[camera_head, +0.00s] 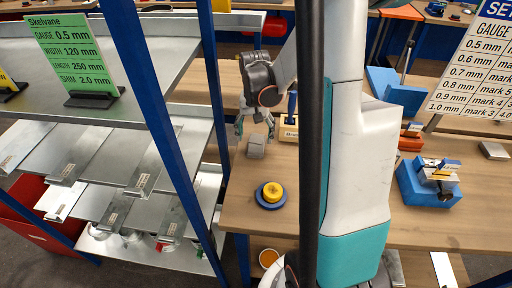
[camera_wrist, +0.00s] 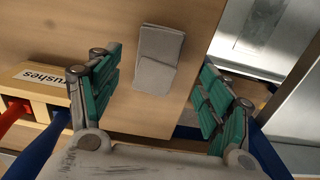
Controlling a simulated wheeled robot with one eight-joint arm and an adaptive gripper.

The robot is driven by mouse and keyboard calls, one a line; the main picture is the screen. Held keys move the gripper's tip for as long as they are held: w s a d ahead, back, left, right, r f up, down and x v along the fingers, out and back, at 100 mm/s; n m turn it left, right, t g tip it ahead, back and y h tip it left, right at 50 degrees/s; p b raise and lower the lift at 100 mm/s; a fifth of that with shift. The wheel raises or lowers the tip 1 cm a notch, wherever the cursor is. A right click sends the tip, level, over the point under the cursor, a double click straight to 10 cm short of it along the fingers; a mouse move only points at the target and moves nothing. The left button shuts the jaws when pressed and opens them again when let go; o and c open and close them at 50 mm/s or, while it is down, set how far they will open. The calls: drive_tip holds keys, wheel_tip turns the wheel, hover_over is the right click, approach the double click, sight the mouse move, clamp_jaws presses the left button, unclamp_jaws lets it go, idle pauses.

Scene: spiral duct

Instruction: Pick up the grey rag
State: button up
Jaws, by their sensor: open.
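The grey rag (camera_head: 256,146) lies folded on the wooden table, close to its left edge. In the wrist view the rag (camera_wrist: 158,58) sits ahead of and between my fingers, with a folded flap at its lower part. My gripper (camera_head: 256,128) is just above and behind the rag in the head view. In the wrist view my gripper (camera_wrist: 160,92) has its teal-padded fingers wide apart with nothing between them. The rag and the fingers look apart.
A wooden box labelled brushes (camera_wrist: 40,95) stands left of my fingers; it also shows in the head view (camera_head: 288,128). A yellow and blue round object (camera_head: 271,194) is on the table. A blue-post metal shelf (camera_head: 160,110) stands close on the left.

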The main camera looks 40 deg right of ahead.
sight(256, 144)
wheel_tip(256, 144, down, 5)
drive_tip(key=shift+d+f+b, duration=0.15)
drive_tip(key=shift+f+b, duration=0.05)
drive_tip(key=shift+b, duration=0.9)
drive_tip(key=shift+r, duration=0.1)
drive_tip(key=c, duration=1.2)
drive_tip(key=shift+c, duration=0.2)
wheel_tip(256, 144, up, 20)
drive_tip(key=p, duration=0.6)
drive_tip(key=shift+o, duration=1.4)
drive_tip(key=shift+c, duration=0.3)
